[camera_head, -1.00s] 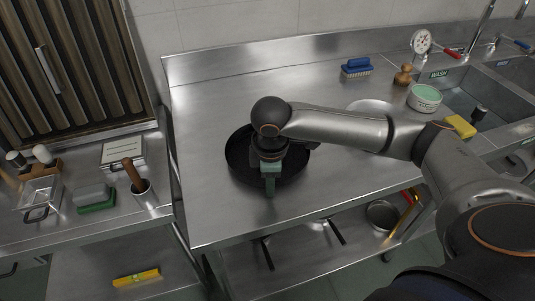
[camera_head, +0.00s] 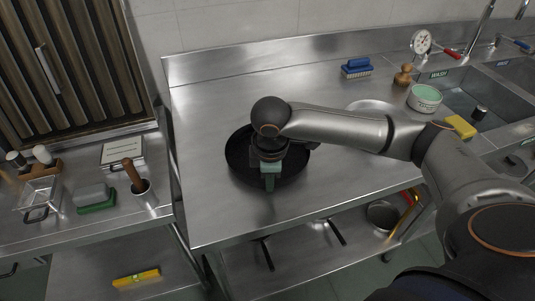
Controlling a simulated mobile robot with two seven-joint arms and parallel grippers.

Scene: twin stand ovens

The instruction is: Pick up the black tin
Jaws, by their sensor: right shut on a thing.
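The black tin (camera_head: 239,158) is a round, dark, shallow pan on the steel counter, left of centre in the head view. My right gripper (camera_head: 269,184) points down at the tin's near side and is shut on its rim. My right arm comes in from the right and hides part of the tin's middle and far side. I cannot tell whether the tin is clear of the counter. My left gripper is not in view.
A white plate (camera_head: 371,106) lies behind my right arm. A blue brush (camera_head: 356,67), a wooden-handled brush (camera_head: 403,75) and a green-topped round container (camera_head: 424,97) stand near the sink (camera_head: 460,90). The counter (camera_head: 215,100) is clear left of the tin.

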